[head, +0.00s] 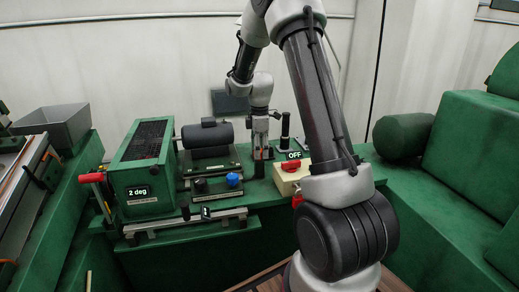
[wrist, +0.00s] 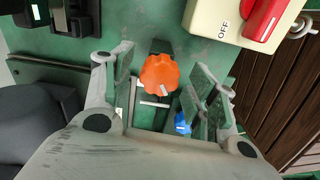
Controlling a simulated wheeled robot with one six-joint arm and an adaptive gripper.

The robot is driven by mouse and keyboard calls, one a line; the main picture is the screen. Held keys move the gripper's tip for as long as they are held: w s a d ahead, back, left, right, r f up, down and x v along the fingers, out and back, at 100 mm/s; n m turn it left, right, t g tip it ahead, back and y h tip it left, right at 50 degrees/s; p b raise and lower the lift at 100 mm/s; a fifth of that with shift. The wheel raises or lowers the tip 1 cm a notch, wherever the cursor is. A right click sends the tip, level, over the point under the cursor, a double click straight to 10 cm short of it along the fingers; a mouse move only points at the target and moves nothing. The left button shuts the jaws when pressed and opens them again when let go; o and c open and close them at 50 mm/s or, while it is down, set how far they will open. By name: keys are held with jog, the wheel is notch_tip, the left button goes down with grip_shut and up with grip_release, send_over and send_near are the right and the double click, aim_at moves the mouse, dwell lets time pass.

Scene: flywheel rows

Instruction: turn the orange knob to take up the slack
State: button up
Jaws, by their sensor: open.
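The orange knob (wrist: 160,75) is round with a lobed rim and carries a white mark. In the wrist view it sits between the two spread fingers of my gripper (wrist: 163,66), with a visible gap on each side. White marks lie on the surface just below it. In the head view my gripper (head: 260,148) points down at the green bench. The knob cannot be made out there, behind or under the gripper.
A blue knob (wrist: 182,124) lies close to the right finger. A cream switch box (head: 291,178) with a red switch marked OFF stands right of my gripper. A green housing (head: 140,175) reading "2 deg" and a dark motor (head: 208,135) stand left.

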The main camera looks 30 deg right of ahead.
jog(key=shift+c, duration=0.5)
jog(key=c, duration=0.9)
jog(key=shift+c, duration=0.2)
jog(key=m, duration=0.4)
jog(key=shift+m, duration=0.3)
jog(key=m, duration=1.2)
jog(key=shift+m, duration=0.4)
jog(key=m, duration=0.6)
jog(key=shift+a+r, duration=0.1)
